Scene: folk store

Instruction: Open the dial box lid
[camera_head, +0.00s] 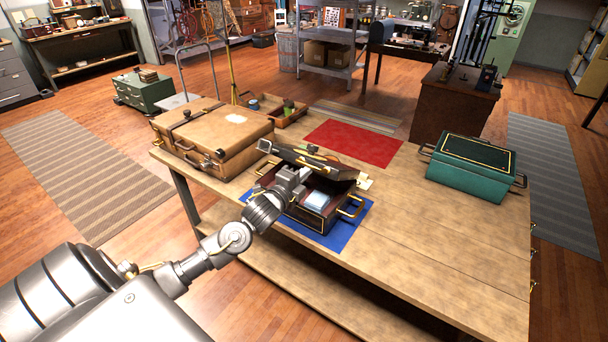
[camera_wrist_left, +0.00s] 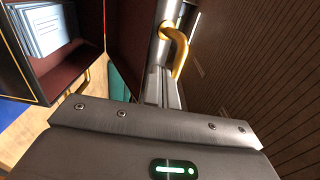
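The dial box (camera_head: 312,222) is dark red-brown with gold trim and side handles. It sits on a blue mat (camera_head: 346,232) near the table's front edge. Its dark lid (camera_head: 328,168) is raised at an angle, and pale papers (camera_head: 317,199) show inside; they also show in the left wrist view (camera_wrist_left: 46,30). My left gripper (camera_head: 298,176) is at the raised lid, over the box's left part. In the left wrist view its narrow fingers (camera_wrist_left: 165,75) are beside a curved gold handle (camera_wrist_left: 179,52); whether they grip it is unclear. My right gripper is out of view.
A tan suitcase (camera_head: 222,135) stands close on the left. A wooden tray (camera_head: 278,110) and red mat (camera_head: 354,143) lie behind. A green case (camera_head: 470,168) stands on the right. The table's front right (camera_head: 450,245) is clear.

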